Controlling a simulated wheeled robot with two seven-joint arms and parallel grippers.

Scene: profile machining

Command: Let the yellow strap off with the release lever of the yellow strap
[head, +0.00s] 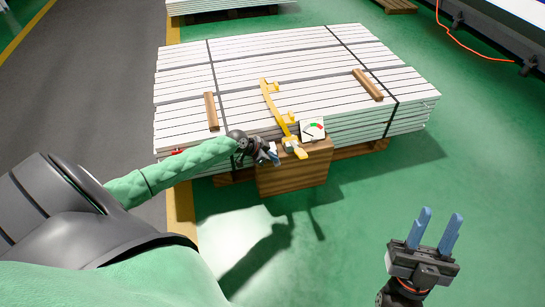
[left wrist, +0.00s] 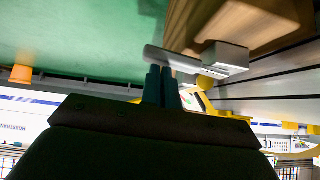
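The yellow strap (head: 275,105) runs over the front of a stack of white profiles, down to a yellow and grey buckle (head: 291,144) at the stack's front edge. In the left wrist view a grey bar (left wrist: 172,62), which looks like the release lever, ends in a pale block (left wrist: 225,58) beside yellow parts. My left gripper (head: 273,153) is just left of the buckle. Its blue fingers (left wrist: 161,86) are close together, with their tips at the bar; whether they touch it is unclear. My right gripper (head: 435,232) is open and empty, low at the right.
A gauge with a coloured dial (head: 312,130) stands beside the buckle, above a wooden block (head: 293,172). Two dark straps (head: 214,70) cross the stack (head: 270,62). Wooden bars (head: 211,111) lie on top. The green floor (head: 350,215) at the front right is clear.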

